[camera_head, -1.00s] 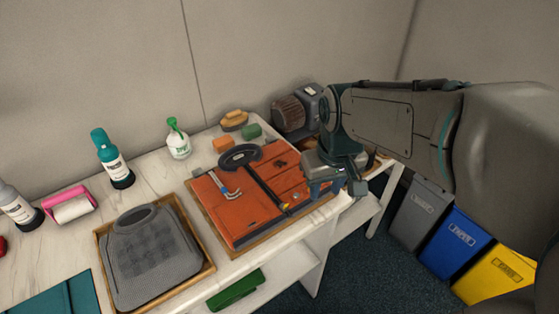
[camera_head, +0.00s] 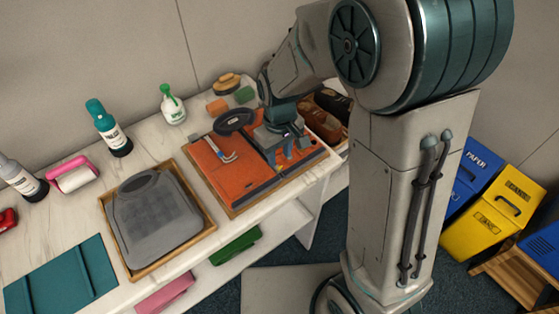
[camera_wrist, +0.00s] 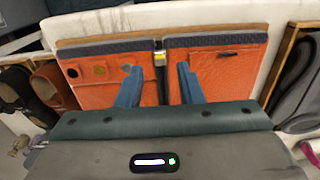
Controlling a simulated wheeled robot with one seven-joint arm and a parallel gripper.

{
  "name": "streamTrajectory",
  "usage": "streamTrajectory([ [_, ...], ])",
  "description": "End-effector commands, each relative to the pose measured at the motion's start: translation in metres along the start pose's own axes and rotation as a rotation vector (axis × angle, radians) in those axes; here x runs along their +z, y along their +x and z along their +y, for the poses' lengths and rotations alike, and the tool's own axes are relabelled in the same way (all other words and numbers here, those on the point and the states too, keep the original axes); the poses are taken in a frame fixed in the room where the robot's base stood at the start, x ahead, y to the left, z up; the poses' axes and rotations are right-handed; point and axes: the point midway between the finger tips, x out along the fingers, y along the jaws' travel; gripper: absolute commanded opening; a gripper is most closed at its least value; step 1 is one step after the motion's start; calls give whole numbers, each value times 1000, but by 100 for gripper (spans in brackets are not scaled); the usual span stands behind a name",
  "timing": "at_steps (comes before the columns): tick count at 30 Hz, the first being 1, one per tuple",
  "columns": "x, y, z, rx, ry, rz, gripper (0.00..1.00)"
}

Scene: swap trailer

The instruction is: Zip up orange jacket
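The orange jacket (camera_head: 235,178) lies folded flat on a wooden tray (camera_head: 238,211) on the white table. A dark zipper strip runs down its middle, with a yellow and silver zipper pull (camera_wrist: 160,59) near its far end in the wrist view. My gripper (camera_head: 288,160) is over the right part of the jacket in the head view. In the wrist view my gripper (camera_wrist: 157,78) has its two blue fingers apart, one on each side of the zipper strip, with nothing between them. Whether the fingertips touch the jacket cannot be told.
A grey garment (camera_head: 155,222) lies in a tray to the left. Brown shoes (camera_head: 322,122) sit at the right. Bins (camera_head: 490,222) stand on the floor.

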Motion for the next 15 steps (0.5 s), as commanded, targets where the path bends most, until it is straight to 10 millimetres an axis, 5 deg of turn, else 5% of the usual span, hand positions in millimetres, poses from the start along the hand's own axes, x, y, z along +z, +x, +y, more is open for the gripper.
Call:
streamTrajectory([
  [6, 0, 31, 0, -1, 2, -2, 34],
  [15, 0, 42, 0, 1, 1, 1, 34],
])
